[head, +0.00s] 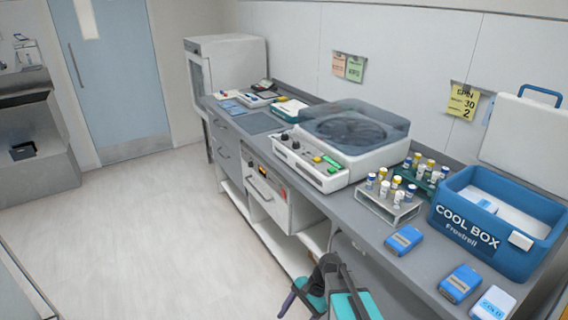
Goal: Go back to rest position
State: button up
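My gripper (318,282), dark with teal parts, shows low in the head view, in front of the counter's near side. It is apart from the things on the worktop. Its fingertips cannot be made out, so I cannot see whether it is open or shut. Nothing is clearly seen held in it.
A grey counter (381,239) runs along the wall, bearing a centrifuge (372,157), a vial rack (388,208), an open blue cool box (466,227) and several blue packs (403,240). Clear floor (150,235) lies to the left, before a blue door (112,80).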

jog(key=s+d+f+n+h+p, duration=0.1)
jog(key=s+d+f+n+h, duration=0.1)
jog(key=s, duration=0.5)
jog(key=s+d+f+n+g+h+p, duration=0.1)
jog(key=s+d+f+n+h+p, duration=0.1)
jog(key=s+d+f+n, duration=0.3)
jog(key=s+d+f+n+g+h+p, duration=0.1)
jog(key=s+d+f+n, duration=0.2)
jog(key=s+d, duration=0.4)
jog(key=s+f, duration=0.1)
jog(key=s, duration=0.3)
jog(key=shift+s+f+n+h, duration=0.15)
jog(key=shift+n+h, duration=0.25)
